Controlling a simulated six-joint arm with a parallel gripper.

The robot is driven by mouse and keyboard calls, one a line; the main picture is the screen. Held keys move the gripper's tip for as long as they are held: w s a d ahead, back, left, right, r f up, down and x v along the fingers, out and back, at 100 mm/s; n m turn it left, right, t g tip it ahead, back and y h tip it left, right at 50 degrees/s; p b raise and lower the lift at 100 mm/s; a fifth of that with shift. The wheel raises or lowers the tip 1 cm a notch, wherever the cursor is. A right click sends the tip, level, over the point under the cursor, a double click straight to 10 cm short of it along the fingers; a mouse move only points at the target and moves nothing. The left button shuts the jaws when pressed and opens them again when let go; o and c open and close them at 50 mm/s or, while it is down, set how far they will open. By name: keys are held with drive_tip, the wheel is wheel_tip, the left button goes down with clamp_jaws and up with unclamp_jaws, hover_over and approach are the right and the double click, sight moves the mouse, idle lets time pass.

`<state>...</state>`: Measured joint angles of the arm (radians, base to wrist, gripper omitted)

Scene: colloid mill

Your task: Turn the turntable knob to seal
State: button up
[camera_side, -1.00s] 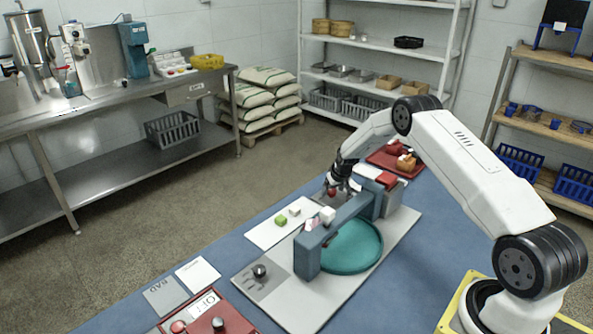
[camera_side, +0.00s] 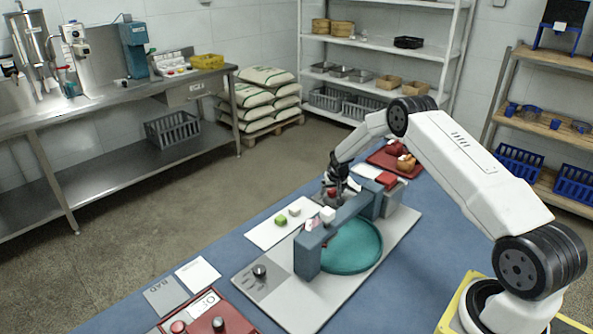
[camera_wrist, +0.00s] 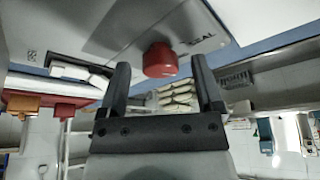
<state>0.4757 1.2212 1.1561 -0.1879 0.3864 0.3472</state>
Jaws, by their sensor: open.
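A red round knob (camera_wrist: 160,60) sits on a grey panel in the wrist view, with the printed word SEAL beside it to the right. My gripper (camera_wrist: 160,64) is open, its two black fingers on either side of the knob in this picture. In the side view the red knob (camera_side: 331,192) is partly hidden by my gripper (camera_side: 334,187), at the far end of the grey machine base. The teal turntable disc (camera_side: 353,247) lies under a blue-grey bridge (camera_side: 340,222).
A black knob (camera_side: 259,270) is on the near-left corner of the base. A white sheet with a green block (camera_side: 281,220) lies left of the bridge. A red tray (camera_side: 390,160) stands beyond.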

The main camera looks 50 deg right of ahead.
drive_tip(key=shift+w+m, duration=0.1)
drive_tip(key=shift+m, duration=0.5)
drive_tip(key=shift+a+r, duration=0.1)
drive_tip(key=shift+r, duration=0.25)
drive_tip(key=v, duration=0.7)
drive_tip(key=s+a+r+n, duration=0.1)
drive_tip(key=s+a+r, duration=0.2)
drive_tip(key=a, duration=0.3)
drive_tip(key=s+a+r+n+y, duration=0.1)
drive_tip(key=s+a+r+n, duration=0.1)
drive_tip(key=s+a, duration=0.3)
drive_tip(key=s+a+r+n, duration=0.2)
drive_tip(key=s+a+r, duration=0.2)
drive_tip(key=a, duration=0.5)
drive_tip(key=shift+s+a+r+y, duration=0.15)
drive_tip(key=shift+a+r+y, duration=0.05)
drive_tip(key=shift+r+y, duration=0.2)
drive_tip(key=shift+s+a+r+n, duration=0.15)
drive_tip(key=shift+s+a+n, duration=0.25)
drive_tip(key=shift+s+a, duration=0.15)
drive_tip(key=shift+d, duration=0.1)
